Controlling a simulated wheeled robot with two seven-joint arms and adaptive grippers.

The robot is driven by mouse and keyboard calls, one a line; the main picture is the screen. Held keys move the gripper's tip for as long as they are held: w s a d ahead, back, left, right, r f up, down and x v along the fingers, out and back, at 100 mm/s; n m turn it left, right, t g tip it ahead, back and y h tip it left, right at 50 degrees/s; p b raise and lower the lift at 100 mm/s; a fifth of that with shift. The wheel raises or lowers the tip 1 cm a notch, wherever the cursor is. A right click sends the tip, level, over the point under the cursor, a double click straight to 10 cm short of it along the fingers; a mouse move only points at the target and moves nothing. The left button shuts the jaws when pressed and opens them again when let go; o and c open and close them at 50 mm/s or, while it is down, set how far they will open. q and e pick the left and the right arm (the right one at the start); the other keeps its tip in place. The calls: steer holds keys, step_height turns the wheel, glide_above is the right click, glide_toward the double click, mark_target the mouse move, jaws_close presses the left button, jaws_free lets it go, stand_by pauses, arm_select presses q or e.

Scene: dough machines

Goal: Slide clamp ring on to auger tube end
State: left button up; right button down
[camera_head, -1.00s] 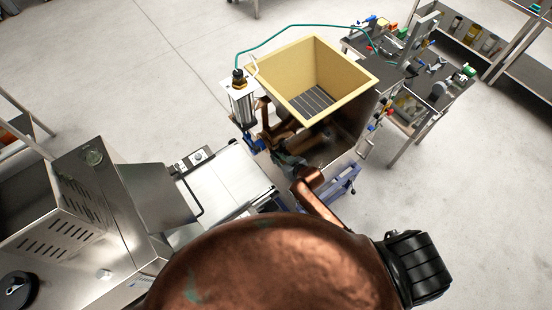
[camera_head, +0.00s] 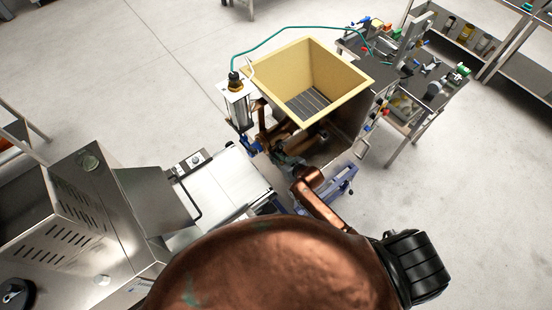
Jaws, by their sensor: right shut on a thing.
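My right gripper (camera_head: 278,152) is small and dark in the head view, below the front of the yellow hopper, beside the machine's outlet side. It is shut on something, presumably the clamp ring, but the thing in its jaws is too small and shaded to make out. The auger tube end cannot be told apart from the dark and copper parts around the gripper. My copper right arm reaches up to this spot from the bottom. My left gripper does not show.
A pale conveyor (camera_head: 225,187) and a steel machine (camera_head: 85,225) lie left.

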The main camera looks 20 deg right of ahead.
steer(key=shift+w+d+r, duration=0.1)
steer(key=shift+d+r, duration=0.05)
steer(key=shift+d, duration=0.05)
steer(key=c, duration=2.1)
jaws_free()
steer(key=o, duration=0.3)
steer(key=o, duration=0.3)
steer(key=shift+s, duration=0.2)
steer(key=shift+p+v, duration=2.1)
steer(key=shift+p, duration=0.1)
